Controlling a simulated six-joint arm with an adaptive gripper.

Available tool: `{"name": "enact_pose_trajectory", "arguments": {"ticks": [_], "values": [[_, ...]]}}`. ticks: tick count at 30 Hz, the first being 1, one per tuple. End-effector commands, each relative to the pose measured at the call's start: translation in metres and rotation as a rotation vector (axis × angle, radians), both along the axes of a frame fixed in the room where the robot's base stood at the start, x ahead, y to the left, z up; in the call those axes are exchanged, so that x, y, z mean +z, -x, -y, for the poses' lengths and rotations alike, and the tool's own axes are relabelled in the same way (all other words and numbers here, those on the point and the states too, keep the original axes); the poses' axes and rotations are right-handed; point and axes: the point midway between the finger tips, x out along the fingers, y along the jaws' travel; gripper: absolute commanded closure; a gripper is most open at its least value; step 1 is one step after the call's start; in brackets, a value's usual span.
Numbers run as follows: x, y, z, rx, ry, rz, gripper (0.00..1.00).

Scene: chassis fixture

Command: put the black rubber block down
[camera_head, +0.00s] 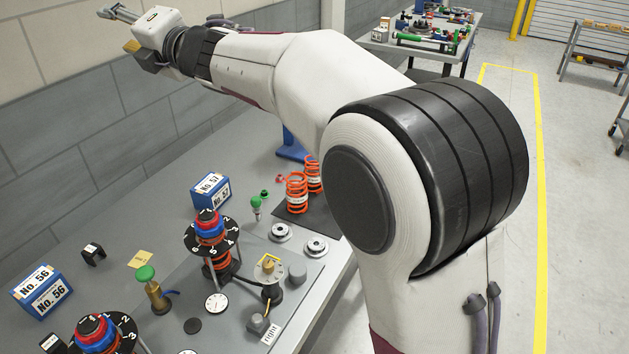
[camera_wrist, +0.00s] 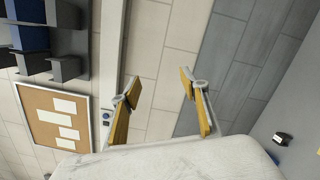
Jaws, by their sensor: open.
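A small black block (camera_head: 93,253) sits on the grey bench behind the blue No. 56 box, near the wall; I take it to be the rubber block. A small dark object with a pale face shows on the grey surface in the wrist view (camera_wrist: 281,138); I cannot tell if it is the same block. My gripper (camera_head: 118,30) is raised high at the upper left, in front of the wall and well away from the bench. In the wrist view my gripper (camera_wrist: 160,88) has its yellow-padded fingers spread, with nothing between them.
Blue boxes No. 56 (camera_head: 40,290) and No. 57 (camera_head: 210,190) stand on the bench. A fixture plate (camera_head: 240,325) carries numbered dials, a green-topped part (camera_head: 146,273) and several knobs. Orange springs (camera_head: 297,193) stand farther back. Bare bench (camera_head: 120,215) lies near the wall.

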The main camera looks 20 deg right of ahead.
Motion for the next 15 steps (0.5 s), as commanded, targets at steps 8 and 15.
{"name": "enact_pose_trajectory", "arguments": {"ticks": [8,15], "values": [[0.0,0.026,0.095,-0.256,-0.237,-0.231,0.55],[-0.023,0.068,0.17,-0.469,-0.461,-0.429,0.55]]}}
